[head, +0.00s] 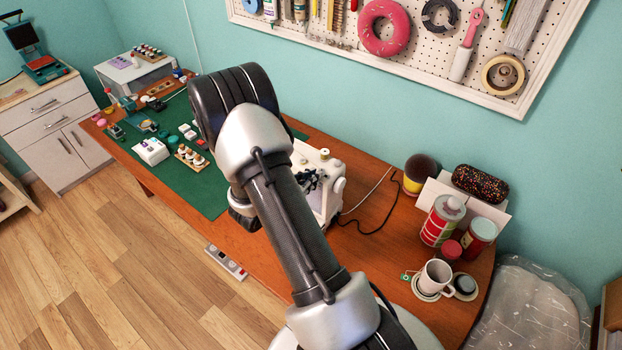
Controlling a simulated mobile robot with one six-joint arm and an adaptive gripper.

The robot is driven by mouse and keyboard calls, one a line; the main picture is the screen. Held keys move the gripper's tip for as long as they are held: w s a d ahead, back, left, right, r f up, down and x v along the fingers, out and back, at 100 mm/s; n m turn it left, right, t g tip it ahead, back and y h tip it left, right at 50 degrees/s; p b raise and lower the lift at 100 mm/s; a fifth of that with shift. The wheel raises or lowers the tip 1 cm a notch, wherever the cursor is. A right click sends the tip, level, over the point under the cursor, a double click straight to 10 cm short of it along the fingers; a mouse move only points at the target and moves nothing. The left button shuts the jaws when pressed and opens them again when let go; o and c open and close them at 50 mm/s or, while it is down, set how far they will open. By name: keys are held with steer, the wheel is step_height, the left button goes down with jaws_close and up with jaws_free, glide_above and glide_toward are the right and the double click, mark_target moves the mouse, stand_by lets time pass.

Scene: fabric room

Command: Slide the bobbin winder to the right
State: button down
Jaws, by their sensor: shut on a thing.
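The white sewing machine (333,168) stands on the wooden table, partly hidden behind my arm. Its right end shows, with a round handwheel and dark markings on its front. A small peg with a brownish top (325,153) rises from the top of the machine; I cannot tell whether it is the bobbin winder. My arm crosses the middle of the view and folds back behind itself. A dark wrist part shows low on its left side. My gripper and whatever it touches are hidden behind the arm.
A green cutting mat (205,203) with small sewing items lies left. A power strip (227,263) is near the front edge. A mug (434,279), tins (442,220) and a dark patterned case (480,183) crowd the right end. A black cord (377,222) runs right of the machine.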

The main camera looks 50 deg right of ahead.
steer(key=shift+s+f, duration=0.1)
steer(key=shift+s+b, duration=0.4)
steer(key=shift+s, duration=0.2)
steer(key=c, duration=1.7)
jaws_free()
steer(key=v, duration=1.2)
